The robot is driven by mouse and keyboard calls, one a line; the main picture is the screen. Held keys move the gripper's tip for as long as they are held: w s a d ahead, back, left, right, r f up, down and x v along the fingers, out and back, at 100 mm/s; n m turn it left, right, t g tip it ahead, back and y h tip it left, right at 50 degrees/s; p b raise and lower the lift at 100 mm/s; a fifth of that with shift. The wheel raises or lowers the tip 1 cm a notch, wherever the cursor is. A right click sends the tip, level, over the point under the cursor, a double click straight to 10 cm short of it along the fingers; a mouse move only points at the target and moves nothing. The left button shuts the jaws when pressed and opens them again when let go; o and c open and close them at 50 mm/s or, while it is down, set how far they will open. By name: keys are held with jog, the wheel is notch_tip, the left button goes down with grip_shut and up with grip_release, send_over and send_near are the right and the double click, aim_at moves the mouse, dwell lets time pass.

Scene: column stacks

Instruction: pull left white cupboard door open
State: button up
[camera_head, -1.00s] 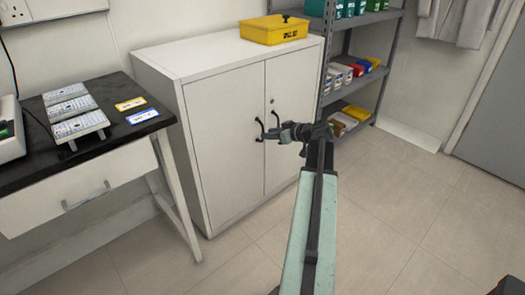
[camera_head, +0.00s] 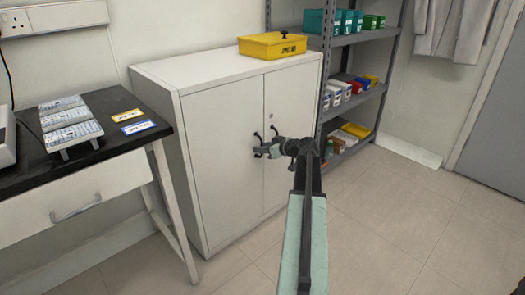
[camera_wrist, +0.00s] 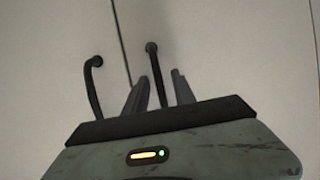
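The white cupboard (camera_head: 220,125) stands against the wall with both doors shut. Its left door (camera_head: 225,165) has a dark curved handle (camera_head: 257,138) by the middle seam; in the wrist view this handle (camera_wrist: 92,88) is left of the fingers. The right door (camera_head: 290,120) has a similar handle (camera_head: 274,131). In the wrist view that right handle (camera_wrist: 156,72) shows between the fingertips of my gripper (camera_wrist: 160,85). My gripper (camera_head: 262,151) is open in front of the doors, just below the handles in the head view. Whether it touches a handle I cannot tell.
A yellow box (camera_head: 272,46) sits on top of the cupboard. A black-topped bench (camera_head: 95,150) with a drawer stands at the left. A grey shelf rack (camera_head: 355,95) with boxes stands at the right. The floor (camera_head: 400,220) at the right is clear.

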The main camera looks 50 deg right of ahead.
grip_shut()
dwell(1.2)
